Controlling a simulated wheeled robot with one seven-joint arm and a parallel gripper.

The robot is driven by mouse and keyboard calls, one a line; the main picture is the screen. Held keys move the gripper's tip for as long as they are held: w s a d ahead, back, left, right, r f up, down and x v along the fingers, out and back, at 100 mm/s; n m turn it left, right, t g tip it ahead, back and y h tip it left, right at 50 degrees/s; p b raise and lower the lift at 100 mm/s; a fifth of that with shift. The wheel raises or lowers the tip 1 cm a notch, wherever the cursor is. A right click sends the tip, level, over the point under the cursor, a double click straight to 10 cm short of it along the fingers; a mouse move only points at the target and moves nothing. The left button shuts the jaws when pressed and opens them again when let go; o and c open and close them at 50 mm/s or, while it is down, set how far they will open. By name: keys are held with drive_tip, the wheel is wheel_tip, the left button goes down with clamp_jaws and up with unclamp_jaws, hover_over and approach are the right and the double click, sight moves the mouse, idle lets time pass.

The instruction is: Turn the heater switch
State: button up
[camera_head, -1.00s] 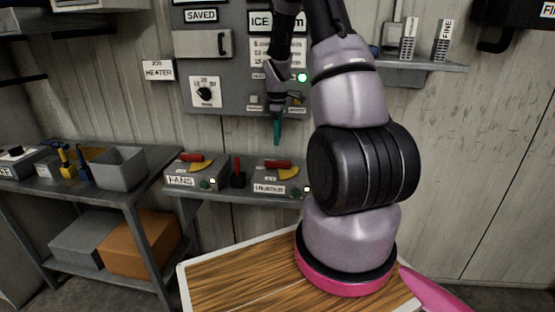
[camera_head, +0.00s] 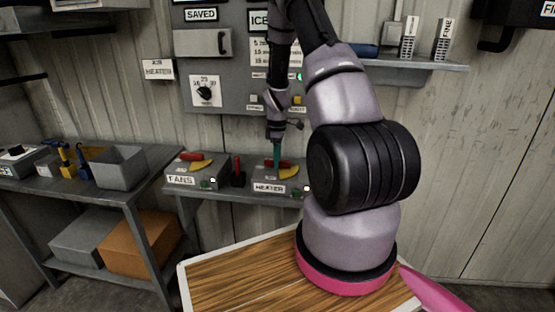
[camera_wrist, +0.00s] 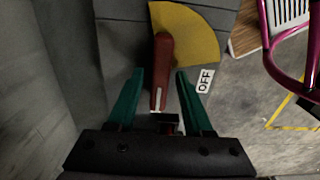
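The heater switch is a grey box (camera_head: 262,178) labelled HEATER on the narrow shelf, with a red handle (camera_head: 285,162) over a yellow quarter-dial (camera_head: 290,172). My gripper (camera_head: 277,158) points down at the switch. In the wrist view its two teal fingers (camera_wrist: 155,95) are open, one on each side of the handle, with gaps visible on both sides.
The FANS switch box (camera_head: 185,180) with its own red handle stands to the left, and a small black-based red lever (camera_head: 238,175) stands between the boxes. A grey control panel (camera_head: 225,95) is on the wall above. A grey bin (camera_head: 118,170) sits on the left bench.

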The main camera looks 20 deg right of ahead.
clamp_jaws()
idle(1.2)
